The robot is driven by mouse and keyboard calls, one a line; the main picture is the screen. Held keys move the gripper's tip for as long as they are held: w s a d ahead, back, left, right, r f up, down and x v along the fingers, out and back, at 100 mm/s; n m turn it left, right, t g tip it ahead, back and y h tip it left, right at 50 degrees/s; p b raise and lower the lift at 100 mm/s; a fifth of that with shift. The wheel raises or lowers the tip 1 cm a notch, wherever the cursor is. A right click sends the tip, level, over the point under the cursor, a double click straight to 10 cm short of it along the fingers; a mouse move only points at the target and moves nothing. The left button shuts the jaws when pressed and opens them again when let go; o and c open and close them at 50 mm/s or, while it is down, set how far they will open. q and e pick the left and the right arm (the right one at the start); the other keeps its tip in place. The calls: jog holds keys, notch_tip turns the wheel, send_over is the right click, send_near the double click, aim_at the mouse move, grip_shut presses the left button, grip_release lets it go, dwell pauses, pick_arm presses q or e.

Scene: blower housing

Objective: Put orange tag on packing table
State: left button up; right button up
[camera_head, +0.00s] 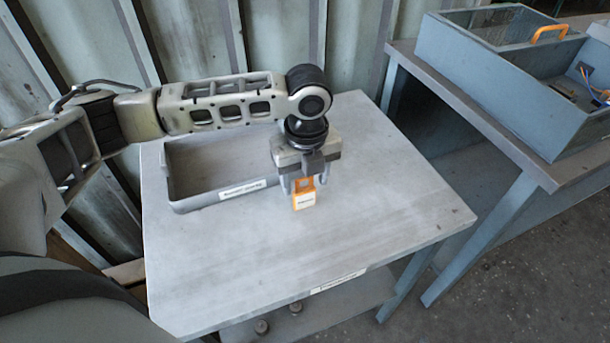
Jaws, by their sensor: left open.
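The orange tag (304,197) has a white label on its front and is on the grey table (400,215), near the middle. My left gripper (304,183) points down over the tag, with its fingers on either side of the tag's upper part. The jaws are open; whether they touch the tag cannot be told. The table carries a white label strip on its front edge, too small to read. My right gripper is not in view.
A grey tray (190,203) with a label stands at the table's back left, beside the gripper. A blue bench (480,125) to the right carries a blue box (500,75) with an orange handle (550,34). The table's front and right are clear.

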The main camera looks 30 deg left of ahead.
pick_arm(q)
jog(key=shift+r, duration=0.1)
notch_tip(320, 180, up, 12)
jog(key=shift+d, duration=0.2)
jog(key=shift+s, duration=0.2)
dwell(0.5)
